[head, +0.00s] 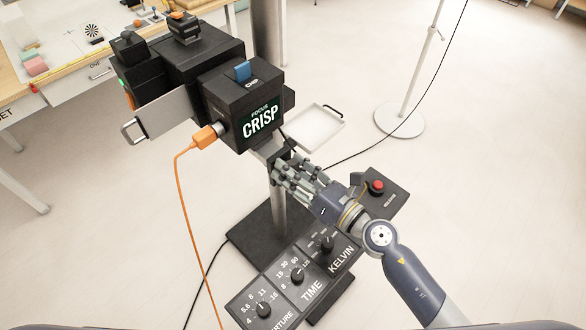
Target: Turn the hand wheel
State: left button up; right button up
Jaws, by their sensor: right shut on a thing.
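The dark hand wheel (279,158) is on the post just under the black camera-like prop, in the middle of the head view. My right gripper (284,174) reaches it from the lower right, and its fingers are closed around it. The fingers cover most of the wheel, so its shape and turn angle cannot be made out. My left gripper is out of view.
The black prop (228,88) with a "FOCUS CRISP" screen stands above. An orange cable (182,205) hangs at its left. A dial panel (295,277) and red-button box (378,190) sit below. A white tray (316,128) is behind; a table (65,65) stands upper left.

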jog(key=o, duration=1.1)
jog(key=shift+d, duration=0.1)
jog(key=v, duration=1.2)
